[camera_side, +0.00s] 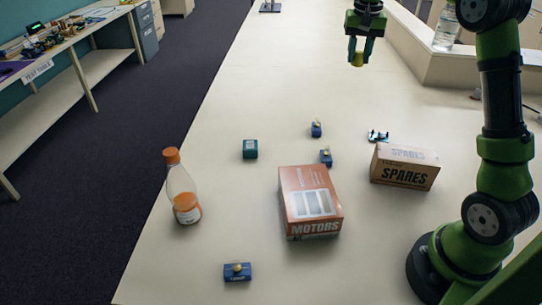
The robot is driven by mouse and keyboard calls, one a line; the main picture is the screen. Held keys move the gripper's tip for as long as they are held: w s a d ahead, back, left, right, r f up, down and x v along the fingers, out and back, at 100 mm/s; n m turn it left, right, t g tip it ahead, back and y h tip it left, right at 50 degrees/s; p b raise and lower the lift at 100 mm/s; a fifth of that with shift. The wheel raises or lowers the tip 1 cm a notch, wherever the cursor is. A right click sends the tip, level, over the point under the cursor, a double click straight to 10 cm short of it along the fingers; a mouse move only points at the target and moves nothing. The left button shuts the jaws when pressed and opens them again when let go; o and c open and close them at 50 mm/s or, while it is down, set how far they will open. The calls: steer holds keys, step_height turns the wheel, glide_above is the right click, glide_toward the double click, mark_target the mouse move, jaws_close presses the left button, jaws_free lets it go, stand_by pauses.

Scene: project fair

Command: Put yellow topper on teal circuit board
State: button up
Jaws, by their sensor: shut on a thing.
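My gripper (360,52) is high at the top right of the picture, above the far part of the table. It is shut on a small yellow topper (357,61), which shows at its fingertips. The teal circuit board (250,150) is a small teal block on the table, left of the middle, with a pale mark on it. Nothing yellow sits on it. The gripper is far behind it and to its right, well apart.
An orange MOTORS box (311,202), a SPARES box (405,167) and an orange-capped bottle (182,187) stand on the table (190,265). Small blue blocks with yellowish tops sit near the front (237,272) and middle (316,129), (326,157). Space around the teal board is clear.

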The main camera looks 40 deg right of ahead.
steer(key=s+d+m, duration=0.3)
steer(key=s+d, duration=0.5)
steer(key=d, duration=0.1)
glide_toward(378, 135)
steer(key=shift+d+f, duration=0.15)
steer(key=shift+f, duration=1.75)
steer(key=shift+f, duration=0.25)
steer(key=shift+f, duration=0.3)
steer(key=o, duration=1)
steer(key=shift+w+r, duration=0.1)
steer(key=shift+r, duration=0.1)
